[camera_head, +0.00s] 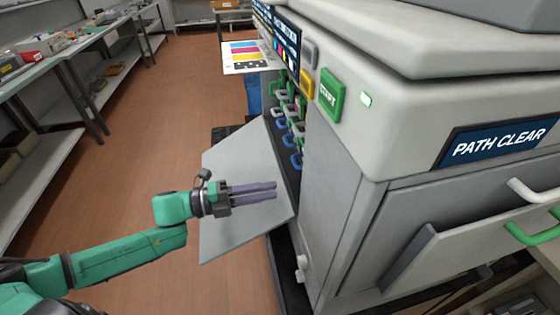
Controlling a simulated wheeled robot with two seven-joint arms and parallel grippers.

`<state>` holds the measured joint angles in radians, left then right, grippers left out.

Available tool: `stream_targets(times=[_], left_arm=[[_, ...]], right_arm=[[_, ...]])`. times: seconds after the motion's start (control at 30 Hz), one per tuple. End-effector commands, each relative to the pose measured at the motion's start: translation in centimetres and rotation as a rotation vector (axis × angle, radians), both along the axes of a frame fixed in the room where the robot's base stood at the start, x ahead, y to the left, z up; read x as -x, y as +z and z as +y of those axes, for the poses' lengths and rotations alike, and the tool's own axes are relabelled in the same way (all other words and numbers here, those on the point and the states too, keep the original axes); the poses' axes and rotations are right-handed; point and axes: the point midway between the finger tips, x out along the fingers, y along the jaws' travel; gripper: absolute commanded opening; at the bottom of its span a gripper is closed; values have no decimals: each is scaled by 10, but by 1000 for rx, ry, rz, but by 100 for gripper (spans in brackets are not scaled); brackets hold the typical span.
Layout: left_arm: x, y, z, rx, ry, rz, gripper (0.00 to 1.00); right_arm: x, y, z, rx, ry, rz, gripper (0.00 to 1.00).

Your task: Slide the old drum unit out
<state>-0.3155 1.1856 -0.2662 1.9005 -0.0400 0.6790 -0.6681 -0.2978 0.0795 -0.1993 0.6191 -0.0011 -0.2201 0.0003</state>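The printer (335,190) stands on the right with its light grey front door (235,155) swung down open. Behind the door is a bay with rows of green, grey and blue loop handles (297,160). Which handle belongs to the old drum unit I cannot tell. My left gripper (276,190) is over the open door, pointing right toward the bay, below and apart from the handles. Its two fingers lie close together with nothing visible between them; their exact gap is unclear. My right gripper is not in view.
A green START button (331,95) and a yellow button (306,85) sit on the printer's corner. A side panel (470,240) with white and green handles hangs open under a PATH CLEAR sign (505,140). A colour test sheet (250,56) juts out behind. Shelving lines the left; floor between is clear.

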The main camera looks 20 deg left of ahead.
Motion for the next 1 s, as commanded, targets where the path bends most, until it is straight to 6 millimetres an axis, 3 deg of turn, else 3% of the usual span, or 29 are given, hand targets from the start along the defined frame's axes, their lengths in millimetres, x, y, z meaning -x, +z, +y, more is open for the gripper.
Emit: stream_targets(times=[0.3,0.53,0.6,0.97,1.0], left_arm=[[-21,-11,-35,1,-2,-8,28],[-43,-3,-69,4,0,-3,28],[-48,-1,-76,5,1,2,28],[-52,-3,-84,3,1,4,28],[-52,-3,-84,3,1,4,16]], right_arm=[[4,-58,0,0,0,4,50],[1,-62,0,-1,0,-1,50],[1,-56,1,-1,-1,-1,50],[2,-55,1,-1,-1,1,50],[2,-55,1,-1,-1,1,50]])
